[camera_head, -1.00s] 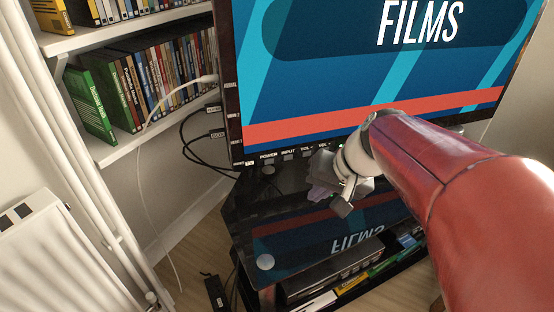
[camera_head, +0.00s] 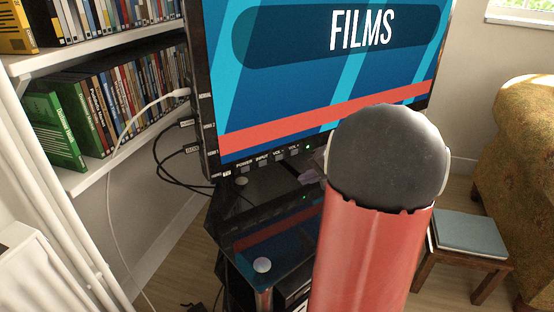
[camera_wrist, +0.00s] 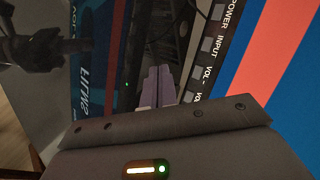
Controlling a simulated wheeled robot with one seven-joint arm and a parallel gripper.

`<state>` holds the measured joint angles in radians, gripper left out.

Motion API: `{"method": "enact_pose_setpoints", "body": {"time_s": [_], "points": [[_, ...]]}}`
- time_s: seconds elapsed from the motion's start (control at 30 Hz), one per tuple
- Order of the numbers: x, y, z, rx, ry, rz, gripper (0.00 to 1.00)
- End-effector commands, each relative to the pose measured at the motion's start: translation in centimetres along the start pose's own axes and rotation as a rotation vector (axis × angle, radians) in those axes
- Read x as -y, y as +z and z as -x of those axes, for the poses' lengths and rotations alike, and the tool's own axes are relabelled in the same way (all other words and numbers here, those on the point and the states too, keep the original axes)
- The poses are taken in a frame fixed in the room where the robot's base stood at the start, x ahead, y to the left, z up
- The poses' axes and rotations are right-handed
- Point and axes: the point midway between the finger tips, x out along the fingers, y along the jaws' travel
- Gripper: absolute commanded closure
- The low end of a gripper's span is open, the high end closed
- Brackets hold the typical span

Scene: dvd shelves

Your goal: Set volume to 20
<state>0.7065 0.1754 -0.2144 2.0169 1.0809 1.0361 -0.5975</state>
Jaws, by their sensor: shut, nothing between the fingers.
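The television (camera_head: 340,80) shows a blue screen with the word FILMS and a red stripe; no volume number is visible. Its lower bezel carries labels POWER, INPUT, VOL - and VOL +, with small buttons. The VOL - button (camera_head: 279,159) and VOL + button (camera_head: 294,154) show in the head view. In the wrist view, the bezel (camera_wrist: 213,50) runs diagonally right of my gripper (camera_wrist: 158,75). Its purple fingers are together and empty, beside the volume labels; I cannot tell whether they touch anything. In the head view, my arm hides most of the gripper (camera_head: 311,176).
A glossy black stand (camera_head: 238,205) lies under the television. Cables (camera_head: 165,160) hang at its left side. White shelves (camera_head: 85,182) with cases stand left. A small stool (camera_head: 465,232) and a patterned armchair (camera_head: 520,150) stand right.

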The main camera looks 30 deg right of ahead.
Motion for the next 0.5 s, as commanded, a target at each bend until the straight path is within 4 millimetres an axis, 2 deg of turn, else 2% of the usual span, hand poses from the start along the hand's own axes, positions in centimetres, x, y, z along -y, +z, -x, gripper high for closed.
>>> {"method": "enact_pose_setpoints", "body": {"time_s": [0.23, 0.5], "points": [[0.9, -0.7, -0.9, 0.004, 0.001, 0.001, 1.0], [2.9, -2.6, -3.5, 0.004, 0.001, 0.001, 1.0]]}}
